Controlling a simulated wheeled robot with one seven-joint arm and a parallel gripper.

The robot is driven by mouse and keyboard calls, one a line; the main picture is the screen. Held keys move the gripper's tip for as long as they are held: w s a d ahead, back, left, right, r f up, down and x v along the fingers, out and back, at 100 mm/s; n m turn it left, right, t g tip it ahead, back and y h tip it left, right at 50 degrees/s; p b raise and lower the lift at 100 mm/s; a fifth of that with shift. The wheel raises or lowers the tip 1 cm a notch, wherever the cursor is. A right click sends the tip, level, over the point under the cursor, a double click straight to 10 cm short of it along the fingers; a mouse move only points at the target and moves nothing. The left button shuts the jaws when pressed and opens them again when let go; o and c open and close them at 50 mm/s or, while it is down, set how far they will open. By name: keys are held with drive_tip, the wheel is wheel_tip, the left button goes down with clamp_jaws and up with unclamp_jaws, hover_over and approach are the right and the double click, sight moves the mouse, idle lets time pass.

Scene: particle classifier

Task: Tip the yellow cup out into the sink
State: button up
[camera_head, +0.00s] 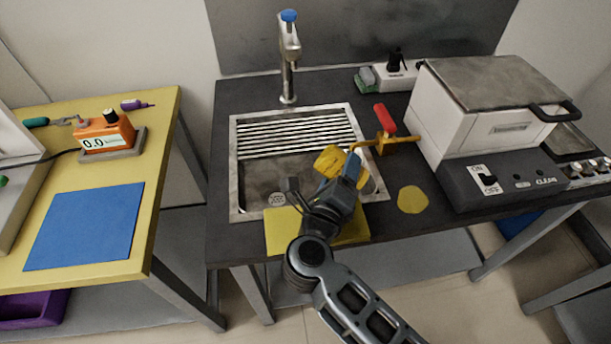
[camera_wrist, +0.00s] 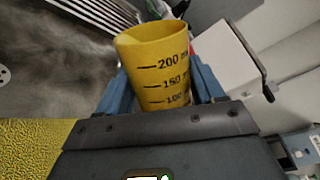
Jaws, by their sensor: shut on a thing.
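The yellow cup (camera_head: 329,160) is over the right part of the sink (camera_head: 234,185) and leans over, its body pointing up and left in the head view. In the wrist view the cup (camera_wrist: 158,70) has black volume marks and its rim faces away from my gripper. My gripper (camera_head: 343,168) is shut on it, with a blue finger on each side in the wrist view (camera_wrist: 155,92). The sink basin (camera_wrist: 40,45) shows at the left there. I cannot see whether anything is inside the cup or falling from it.
A tap (camera_head: 289,60) stands behind the sink, and slats cover the basin's back part. A red-handled yellow tool (camera_head: 385,122) is close right of the cup. A yellow sheet (camera_head: 283,235) lies at the front edge. A white machine (camera_head: 465,110) stands further right.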

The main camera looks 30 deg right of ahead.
sight(321, 167)
drive_tip(key=shift+f+n, duration=0.1)
drive_tip(key=shift+n, duration=0.3)
drive_tip(key=shift+w+a+r+n+g+p, duration=0.1)
drive_tip(key=shift+r+n+g+p, duration=0.25)
drive_tip(key=shift+n+p, duration=0.65)
idle(0.7)
drive_tip(key=shift+w+a+f+n+h+p, duration=0.3)
drive_tip(key=shift+w+a+n+p, duration=0.15)
drive_tip(key=shift+p, duration=0.55)
idle(0.3)
drive_tip(key=shift+w+a+r+n+p, duration=0.15)
drive_tip(key=shift+w+r+n+p, duration=0.2)
drive_tip(key=shift+n+p, duration=0.85)
drive_tip(key=shift+w+a+r+n+g+h, duration=0.15)
drive_tip(key=shift+w+a+r+n+g, duration=0.2)
drive_tip(key=shift+n, duration=0.35)
drive_tip(key=shift+w+a+r+n+g+h, duration=0.15)
drive_tip(key=shift+r+n, duration=0.25)
drive_tip(key=shift+n, duration=0.25)
idle(2.0)
